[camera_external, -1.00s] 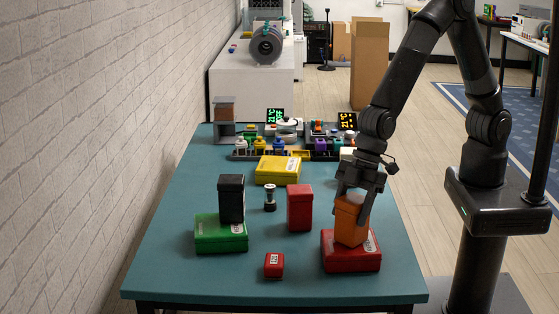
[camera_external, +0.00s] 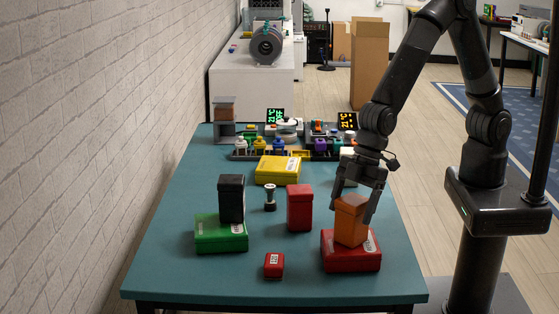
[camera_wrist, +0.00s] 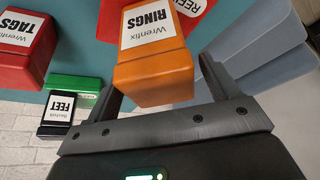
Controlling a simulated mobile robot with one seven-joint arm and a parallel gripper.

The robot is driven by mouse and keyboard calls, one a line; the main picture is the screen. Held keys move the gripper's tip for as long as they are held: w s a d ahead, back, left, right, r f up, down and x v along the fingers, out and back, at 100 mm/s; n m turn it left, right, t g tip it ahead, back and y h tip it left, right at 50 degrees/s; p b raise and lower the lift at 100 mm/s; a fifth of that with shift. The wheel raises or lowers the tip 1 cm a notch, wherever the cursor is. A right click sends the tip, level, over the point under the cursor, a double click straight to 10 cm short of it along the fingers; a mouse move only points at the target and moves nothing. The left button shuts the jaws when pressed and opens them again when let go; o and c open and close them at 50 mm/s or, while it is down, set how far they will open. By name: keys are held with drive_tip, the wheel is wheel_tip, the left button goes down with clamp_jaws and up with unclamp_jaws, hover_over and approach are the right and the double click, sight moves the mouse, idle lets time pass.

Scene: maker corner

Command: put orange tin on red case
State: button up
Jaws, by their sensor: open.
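The orange tin (camera_external: 350,222) stands upright on top of the red case (camera_external: 352,260) at the right front of the table. In the wrist view the orange tin (camera_wrist: 152,75) shows a white label reading RINGS, and part of the red case (camera_wrist: 112,22) shows behind it. My gripper (camera_external: 357,206) is open, with its fingers on either side of the tin's upper part. In the wrist view the fingers (camera_wrist: 160,100) flank the tin, with a gap visible at the left finger.
A red tin (camera_external: 300,208) stands left of the red case. A black tin (camera_external: 231,199) sits on a green case (camera_external: 221,233). A small red box (camera_external: 274,265), a small dark-and-silver item (camera_external: 270,198) and a yellow case (camera_external: 278,170) are also on the table (camera_external: 180,270).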

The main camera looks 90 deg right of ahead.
drive_tip(key=v, duration=1.1)
drive_tip(key=shift+d+r, duration=0.1)
drive_tip(key=shift+r, duration=0.05)
drive_tip(key=s+d+r+m+t+h, duration=0.1)
drive_tip(key=d+r, duration=0.2)
drive_tip(key=d, duration=0.2)
drive_tip(key=s+d+r+m, duration=0.1)
drive_tip(key=d+r, duration=0.2)
drive_tip(key=d, duration=0.2)
drive_tip(key=s+d+r+m+h, duration=0.1)
drive_tip(key=s+d+r+m, duration=0.1)
drive_tip(key=s+d, duration=0.6)
drive_tip(key=s+d+r+m+t+h, duration=0.1)
drive_tip(key=s+d+r+m, duration=0.2)
drive_tip(key=d, duration=1)
drive_tip(key=s+m, duration=0.2)
drive_tip(key=s, duration=0.3)
drive_tip(key=shift+s, duration=0.2)
